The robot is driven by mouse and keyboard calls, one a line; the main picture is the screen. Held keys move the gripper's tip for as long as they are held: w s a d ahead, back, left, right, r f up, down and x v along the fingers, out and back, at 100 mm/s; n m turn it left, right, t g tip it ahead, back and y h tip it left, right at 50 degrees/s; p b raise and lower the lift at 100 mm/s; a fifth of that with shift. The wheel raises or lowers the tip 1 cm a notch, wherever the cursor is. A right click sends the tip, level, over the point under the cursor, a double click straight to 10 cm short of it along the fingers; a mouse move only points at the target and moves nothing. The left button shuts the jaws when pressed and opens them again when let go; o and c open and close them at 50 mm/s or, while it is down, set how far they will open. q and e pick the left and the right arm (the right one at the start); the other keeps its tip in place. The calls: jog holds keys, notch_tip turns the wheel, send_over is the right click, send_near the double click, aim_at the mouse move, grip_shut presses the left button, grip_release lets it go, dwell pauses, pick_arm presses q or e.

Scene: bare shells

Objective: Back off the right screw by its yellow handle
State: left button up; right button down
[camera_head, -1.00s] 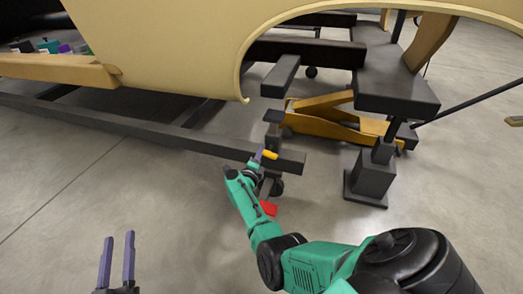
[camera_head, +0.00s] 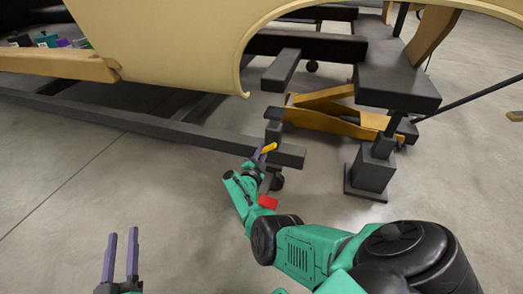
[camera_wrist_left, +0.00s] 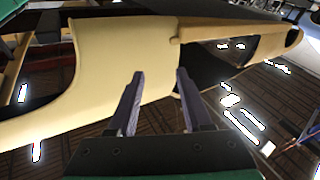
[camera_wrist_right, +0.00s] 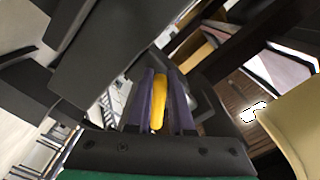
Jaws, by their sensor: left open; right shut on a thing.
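The yellow handle (camera_head: 269,148) of the right screw shows at the end of a dark frame beam, beside a dark upright post. My right gripper (camera_head: 262,155) is there, with its purple fingers on either side of the handle. In the right wrist view the yellow handle (camera_wrist_right: 158,101) stands between the two fingers (camera_wrist_right: 160,102), which are shut on it. The screw itself is hidden by the handle and the dark metal. My left gripper (camera_head: 121,258) is open and empty at the lower left, above bare floor. Its spread fingers also show in the left wrist view (camera_wrist_left: 158,102).
A cream body shell (camera_head: 170,35) hangs above the dark frame beam (camera_head: 150,130). A yellow jack (camera_head: 335,118) lies behind the handle. A dark stand (camera_head: 372,170) is to the right. The floor at left is clear.

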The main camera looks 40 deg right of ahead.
jog(key=shift+s+f+n, duration=0.15)
jog(key=shift+f+n, duration=0.1)
jog(key=shift+n, duration=0.65)
jog(key=shift+s+d+n, duration=0.1)
jog(key=shift+n, duration=0.4)
pick_arm(q)
jog(key=s+f+g, duration=0.2)
jog(key=s+f, duration=0.1)
jog(key=f, duration=0.3)
jog(key=s+f+g+p, duration=0.1)
jog(key=s+f+g, duration=0.1)
jog(key=f, duration=0.4)
jog(key=shift+s+d+y, duration=0.3)
jog(key=shift+s+d, duration=0.05)
jog(key=shift+s, duration=0.4)
pick_arm(e)
jog(key=shift+s+d+f+n, duration=0.1)
jog(key=shift+s+d+n, duration=0.15)
jog(key=shift+n, duration=1)
jog(key=shift+s+d+f+n, duration=0.1)
jog(key=shift+s+n, duration=0.1)
jog(key=shift+n, duration=1.1)
jog(key=shift+s+d+f+n, duration=0.1)
jog(key=shift+s+d+n, duration=0.15)
jog(key=shift+n, duration=1)
pick_arm(q)
jog(key=shift+n, duration=0.3)
pick_arm(e)
jog(key=c, duration=0.8)
grip_release()
